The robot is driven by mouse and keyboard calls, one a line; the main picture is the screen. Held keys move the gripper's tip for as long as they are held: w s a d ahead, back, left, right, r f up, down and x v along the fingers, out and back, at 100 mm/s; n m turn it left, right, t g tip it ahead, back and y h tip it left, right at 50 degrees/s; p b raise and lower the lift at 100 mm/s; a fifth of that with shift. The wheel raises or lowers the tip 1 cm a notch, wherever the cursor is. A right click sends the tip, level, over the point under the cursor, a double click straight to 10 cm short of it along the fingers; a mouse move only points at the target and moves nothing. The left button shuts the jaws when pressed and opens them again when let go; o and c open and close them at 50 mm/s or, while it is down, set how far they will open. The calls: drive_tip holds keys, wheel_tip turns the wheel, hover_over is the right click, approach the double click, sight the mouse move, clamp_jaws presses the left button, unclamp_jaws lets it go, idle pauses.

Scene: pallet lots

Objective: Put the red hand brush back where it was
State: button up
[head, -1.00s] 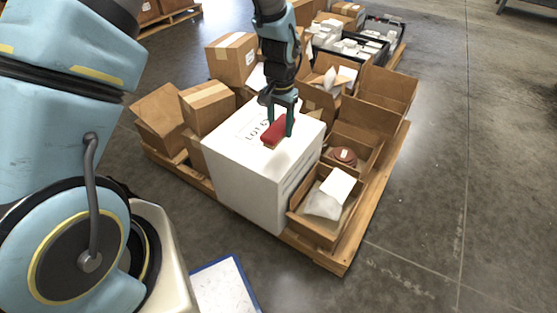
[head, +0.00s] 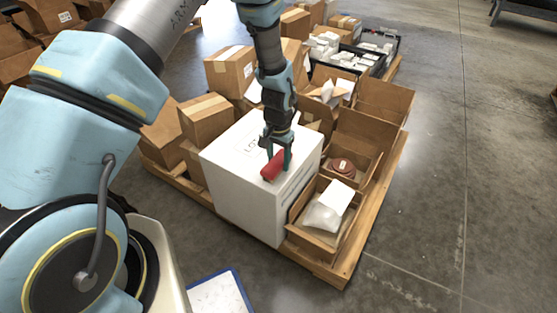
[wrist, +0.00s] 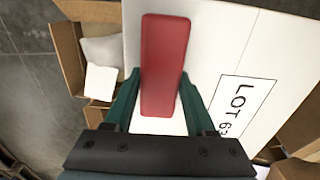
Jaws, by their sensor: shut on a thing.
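The red hand brush (head: 272,166) is in my gripper (head: 277,161), over the top of the large white box (head: 240,190). In the wrist view the brush (wrist: 163,62) lies lengthwise between the two green fingers of my gripper (wrist: 160,100), which are shut on it. Its red back faces the wrist camera and its underside is hidden. I cannot tell whether the brush touches the box top. The box's printed label, reading LOT and a partly hidden number, shows beside the brush in the wrist view (wrist: 240,108).
Open cardboard boxes stand right of the white box; one holds a white packet and a clear bag (head: 325,212), another a reddish-brown round item (head: 341,168). Closed cartons (head: 208,118) stand at the left. All share a wooden pallet (head: 345,262). Clear floor lies to the right.

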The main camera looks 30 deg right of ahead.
sight(278, 160)
drive_tip(key=o, duration=1.2)
drive_tip(key=shift+f, duration=0.15)
wheel_tip(278, 160, up, 12)
drive_tip(key=shift+r, duration=0.2)
drive_tip(key=w+a+r+n, duration=0.3)
drive_tip(key=a+r, duration=0.2)
drive_tip(key=a, duration=0.5)
drive_tip(key=w+a+r+n, duration=0.25)
drive_tip(key=a+r, duration=0.25)
drive_tip(key=a, duration=0.4)
drive_tip(key=s+a+r+n, duration=0.2)
drive_tip(key=s+a, duration=0.1)
drive_tip(key=a, duration=0.5)
drive_tip(key=s+a+r+n+t, duration=0.1)
drive_tip(key=s+a+r+n, duration=0.1)
drive_tip(key=a, duration=0.7)
drive_tip(key=shift+s+r+n+t, duration=0.3)
drive_tip(key=shift+s+r+n, duration=0.15)
drive_tip(key=shift+n, duration=0.3)
